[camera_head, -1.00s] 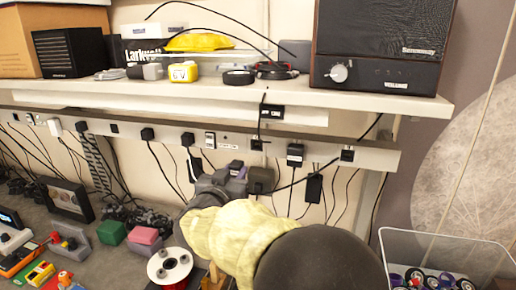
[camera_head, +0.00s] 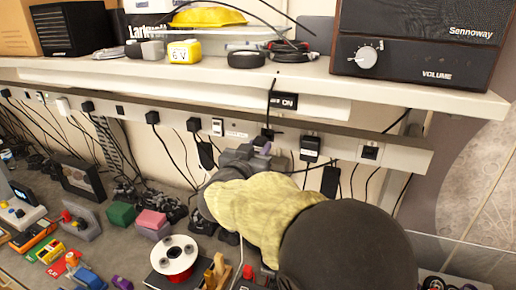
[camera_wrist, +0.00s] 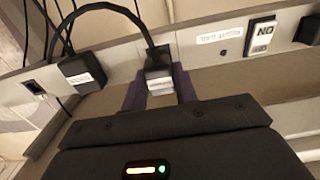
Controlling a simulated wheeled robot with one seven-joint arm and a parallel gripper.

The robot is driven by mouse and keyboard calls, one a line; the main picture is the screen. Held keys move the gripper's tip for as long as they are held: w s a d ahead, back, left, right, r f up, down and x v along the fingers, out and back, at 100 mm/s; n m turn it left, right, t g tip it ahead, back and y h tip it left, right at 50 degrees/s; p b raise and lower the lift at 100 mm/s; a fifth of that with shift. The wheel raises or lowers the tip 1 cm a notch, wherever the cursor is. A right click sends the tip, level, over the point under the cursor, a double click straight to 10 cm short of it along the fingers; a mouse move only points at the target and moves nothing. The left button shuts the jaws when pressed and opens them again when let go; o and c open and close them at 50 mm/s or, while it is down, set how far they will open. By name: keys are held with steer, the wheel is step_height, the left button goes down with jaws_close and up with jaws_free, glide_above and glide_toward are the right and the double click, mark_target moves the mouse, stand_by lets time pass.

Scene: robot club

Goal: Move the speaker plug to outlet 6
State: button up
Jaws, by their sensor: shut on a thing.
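My gripper (camera_head: 262,150) reaches up to the white outlet strip (camera_head: 400,156). In the wrist view, its purple fingers (camera_wrist: 160,92) are shut on a black plug (camera_wrist: 157,72) with a pale label too small to read. The plug is up against the strip's face. I cannot tell whether it is seated in an outlet. Its black cord (camera_wrist: 125,9) loops away and, in the head view, rises to the right. The speaker (camera_head: 415,45), with a volume knob, stands on the shelf. Outlet numbers are not readable; my gripper hides much of the plug in the head view.
Another black plug (camera_wrist: 83,70) sits beside the held one. An empty outlet (camera_head: 370,152) lies at the strip's right end. An ON switch (camera_wrist: 260,38) is on the other side. The shelf (camera_head: 430,92) overhangs the strip; a spool (camera_head: 176,257) stands on the bench below.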

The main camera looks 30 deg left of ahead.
steer(key=shift+w+a, duration=0.15)
steer(key=shift+w, duration=1)
steer(key=shift+r+p, duration=0.1)
steer(key=shift+p, duration=0.35)
steer(key=shift+w+p, duration=0.8)
steer(key=shift+p, duration=0.05)
stand_by(2.8)
steer(key=o, duration=1)
steer(key=shift+w, duration=0.1)
steer(key=shift+s, duration=0.2)
steer(key=shift+s+b, duration=0.25)
steer(key=shift+b, duration=0.05)
steer(key=s+b, duration=0.2)
steer(key=s, duration=0.3)
steer(key=s+d+b, duration=0.1)
steer(key=s+b, duration=0.1)
steer(key=s, duration=0.4)
steer(key=s+d+b, duration=0.1)
steer(key=s+b, duration=0.1)
steer(key=s, duration=0.3)
steer(key=shift+s, duration=0.25)
